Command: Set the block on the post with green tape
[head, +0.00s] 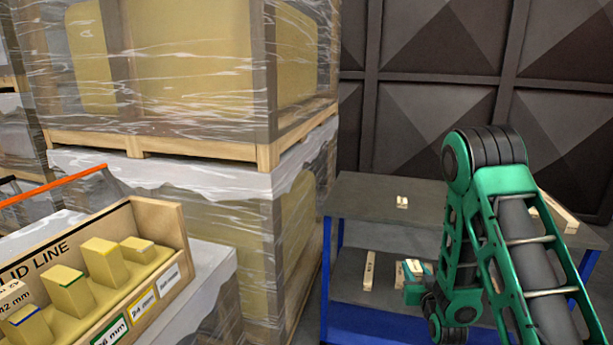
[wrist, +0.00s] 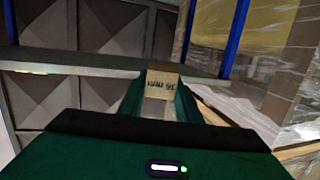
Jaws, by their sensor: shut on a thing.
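My gripper (head: 415,280) is low at the blue-framed cart, in front of its lower shelf in the head view. In the wrist view, its two green fingers are shut on a small wooden block (wrist: 161,85). Dark marking on the block's face appears upside down. The block also shows in the head view (head: 415,266). The post with green tape (head: 69,290) stands upright in the wooden tray (head: 160,230) at the left, far from my gripper. A green-edged label reading 36 mm is on the tray front below it.
Posts with blue (head: 27,328), yellow (head: 106,264) and white (head: 138,250) tape share the tray. The cart's top shelf (head: 365,215) carries a small wooden piece (head: 402,201). A wrapped pallet stack (head: 200,90) stands between cart and tray.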

